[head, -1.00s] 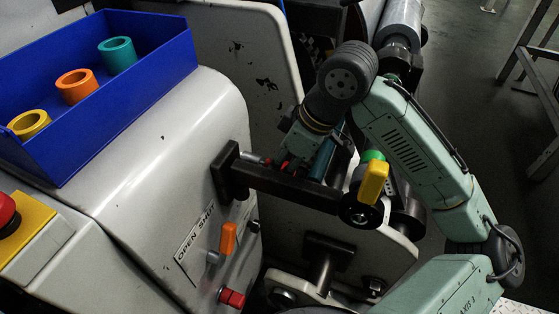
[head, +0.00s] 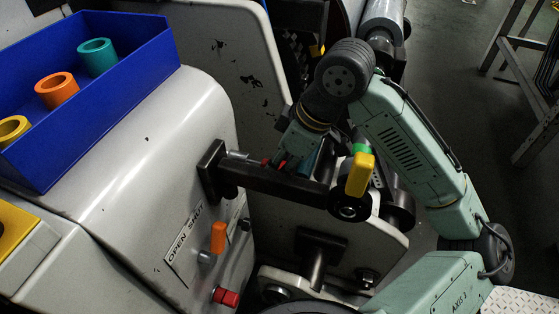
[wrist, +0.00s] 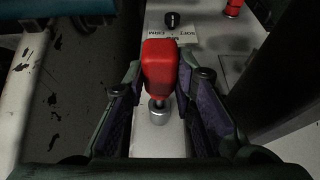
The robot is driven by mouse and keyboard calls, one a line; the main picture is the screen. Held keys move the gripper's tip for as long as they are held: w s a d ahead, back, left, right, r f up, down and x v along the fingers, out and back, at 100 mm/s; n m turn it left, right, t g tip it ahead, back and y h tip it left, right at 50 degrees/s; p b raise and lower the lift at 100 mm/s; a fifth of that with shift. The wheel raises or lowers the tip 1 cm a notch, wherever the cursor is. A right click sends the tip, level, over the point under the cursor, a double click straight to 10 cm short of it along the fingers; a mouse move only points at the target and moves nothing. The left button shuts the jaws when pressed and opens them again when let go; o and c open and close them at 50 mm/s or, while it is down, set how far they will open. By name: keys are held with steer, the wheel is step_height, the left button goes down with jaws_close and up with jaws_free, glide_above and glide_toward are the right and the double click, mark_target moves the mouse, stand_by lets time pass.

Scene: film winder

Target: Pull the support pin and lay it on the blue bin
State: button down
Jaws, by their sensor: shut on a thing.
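My gripper (head: 273,164) is low behind the black bar (head: 280,184). In the wrist view its fingers (wrist: 162,85) stand on both sides of a red handle (wrist: 160,66) and are shut on it. A metal collar (wrist: 158,112) shows below the handle. In the head view most of the handle is hidden, and I cannot tell for sure that it is the support pin. The blue bin (head: 120,112) is at the upper left, on top of the machine, apart from my gripper.
The bin holds teal (head: 97,56), orange (head: 57,90) and yellow (head: 12,130) rings. A yellow lever (head: 360,176) stands at the bar's right end. An orange lever (head: 218,238) and a red knob (head: 226,297) jut from the machine's front.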

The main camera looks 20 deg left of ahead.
steer(key=shift+s+d, duration=0.1)
steer(key=shift+d, duration=1.65)
steer(key=shift+r, duration=0.1)
